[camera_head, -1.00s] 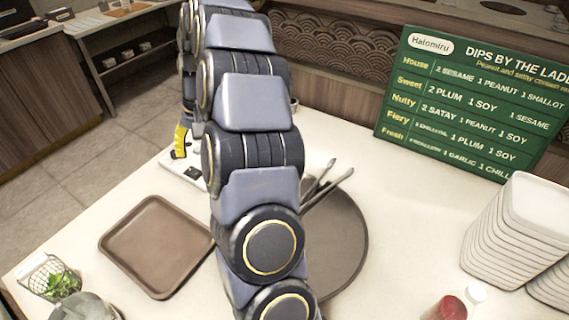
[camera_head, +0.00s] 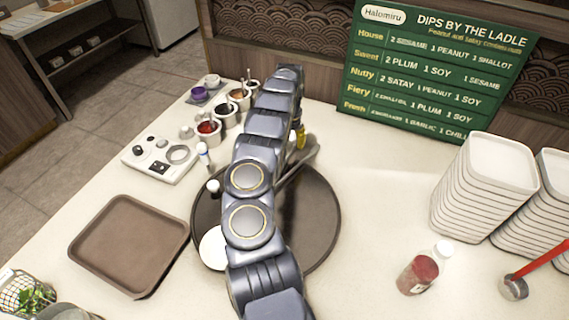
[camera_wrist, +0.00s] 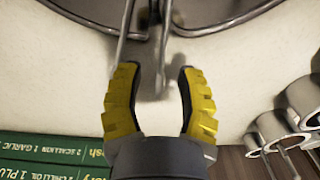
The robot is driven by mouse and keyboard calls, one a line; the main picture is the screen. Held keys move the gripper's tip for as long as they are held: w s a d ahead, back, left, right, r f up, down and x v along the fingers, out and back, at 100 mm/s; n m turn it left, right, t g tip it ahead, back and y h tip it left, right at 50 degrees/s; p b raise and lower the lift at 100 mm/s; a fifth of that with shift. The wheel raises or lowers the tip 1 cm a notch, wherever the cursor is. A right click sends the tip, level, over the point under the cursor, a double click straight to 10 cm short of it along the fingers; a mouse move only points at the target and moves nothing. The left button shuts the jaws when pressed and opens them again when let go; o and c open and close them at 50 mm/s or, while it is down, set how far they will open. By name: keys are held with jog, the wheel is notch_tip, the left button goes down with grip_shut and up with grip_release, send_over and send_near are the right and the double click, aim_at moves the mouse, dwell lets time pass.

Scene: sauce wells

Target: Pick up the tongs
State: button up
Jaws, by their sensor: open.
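The grey metal tongs (camera_head: 297,168) lie over the far rim of a round dark tray (camera_head: 325,225), partly hidden behind my arm in the head view. In the wrist view, one arm of the tongs (camera_wrist: 163,45) runs between the fingers of my gripper (camera_wrist: 160,72). The other arm of the tongs passes by the left fingertip, and I cannot tell whether it touches. My gripper is open with its yellow fingers spread. In the head view my gripper (camera_head: 299,138) shows only partly, just beyond the tray.
Sauce wells (camera_head: 208,131) stand beyond my arm on the left. A brown square tray (camera_head: 130,245) is at the left front. A green menu board (camera_head: 430,75) stands at the back. White stacked containers (camera_head: 485,190) and a red-filled jar (camera_head: 418,275) are on the right.

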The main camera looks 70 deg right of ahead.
aim_at(291, 152)
notch_tip(291, 152, down, 5)
jog(key=shift+w+d+f, duration=0.15)
grip_shut()
